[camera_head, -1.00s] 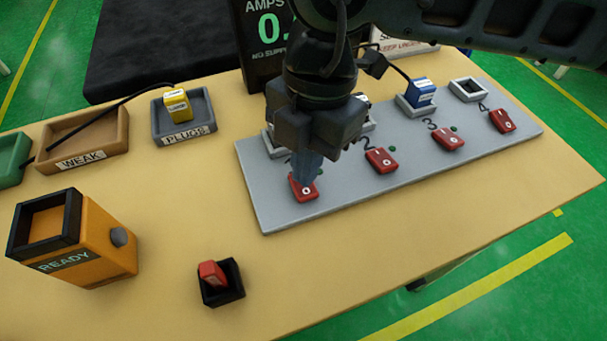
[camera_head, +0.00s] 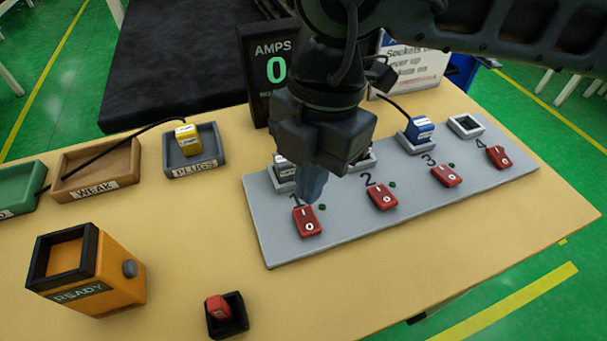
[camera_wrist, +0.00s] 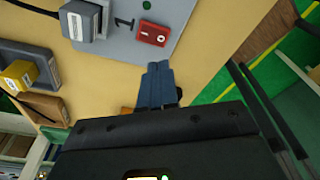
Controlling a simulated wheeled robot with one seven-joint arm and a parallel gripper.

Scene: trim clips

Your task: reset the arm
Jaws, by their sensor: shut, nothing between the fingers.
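My gripper (camera_head: 311,190) is shut and empty, pointing down over the grey panel (camera_head: 290,245) by the red switch numbered 1 (camera_head: 307,222). In the head view its fingertips show just behind that switch, with a gap between them. In the wrist view my shut blue-grey fingers (camera_wrist: 160,82) are apart from switch 1 (camera_wrist: 153,33). My arm and gripper hide part of the sockets behind switches 1 and 2.
The panel also carries red switches 2 (camera_head: 381,196), 3 (camera_head: 446,175) and 4 (camera_head: 498,156). A blue plug (camera_head: 419,130) stands in a socket. The AMPS display (camera_head: 262,75) reads 0. A yellow plug (camera_head: 188,140) lies in the PLUGS tray (camera_head: 208,166). An orange READY box (camera_head: 122,285) stands front left.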

